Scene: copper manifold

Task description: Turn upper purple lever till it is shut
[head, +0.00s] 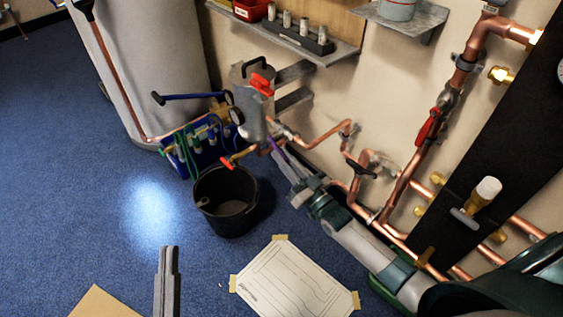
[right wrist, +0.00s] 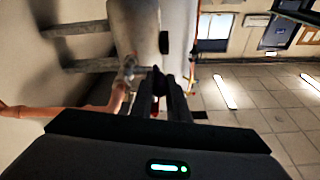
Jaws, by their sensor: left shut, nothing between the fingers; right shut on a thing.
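The purple lever (head: 276,147) shows in the head view as a thin bar near the valve below the grey cylinder. Its far end lies at the tip of my right gripper (head: 287,166), which is shut on it. The fingers hide part of the lever, and I cannot tell its exact angle to the pipe. In the right wrist view the dark fingers (right wrist: 160,85) are close together in front of the pipework, and the purple is not clear there. My left gripper (head: 168,250) is shut and empty, low over the blue floor, far from the lever.
A black bucket (head: 226,208) and a blue gauge set (head: 195,145) are to the left. Copper pipes (head: 325,138) run along the wall to the right. A taped paper sheet (head: 292,285) lies on the floor.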

